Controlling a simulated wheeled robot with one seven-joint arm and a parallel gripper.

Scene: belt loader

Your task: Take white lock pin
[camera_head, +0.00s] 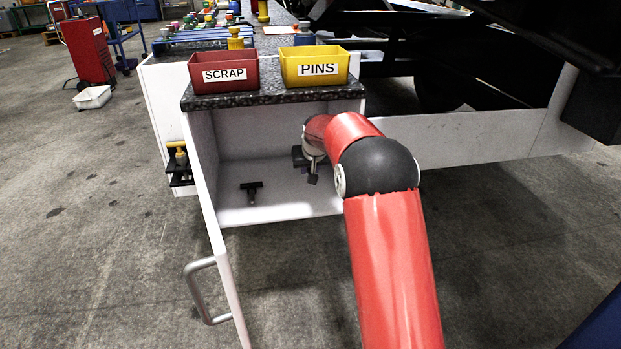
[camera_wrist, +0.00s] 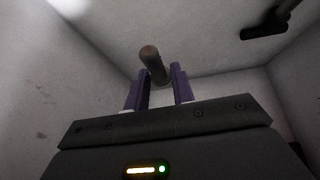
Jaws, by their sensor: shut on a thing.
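My gripper (camera_wrist: 158,82) is inside the open white cabinet compartment, and its two purple fingers are shut on a short round-ended cylindrical pin (camera_wrist: 153,64). The pin looks grey-brown in the dim light, so I cannot tell if it is the white lock pin. In the head view my gripper (camera_head: 304,160) is partly hidden by my red arm. A black T-shaped pin (camera_head: 252,191) is apart from my gripper, to its left in the head view; a dark T-shaped piece (camera_wrist: 264,31) also shows at the wrist view's upper right.
A red SCRAP bin (camera_head: 224,87) and a yellow PINS bin (camera_head: 315,82) stand on the speckled counter above the compartment. The cabinet door with its handle (camera_head: 194,291) is open at the left. Compartment walls surround my gripper closely.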

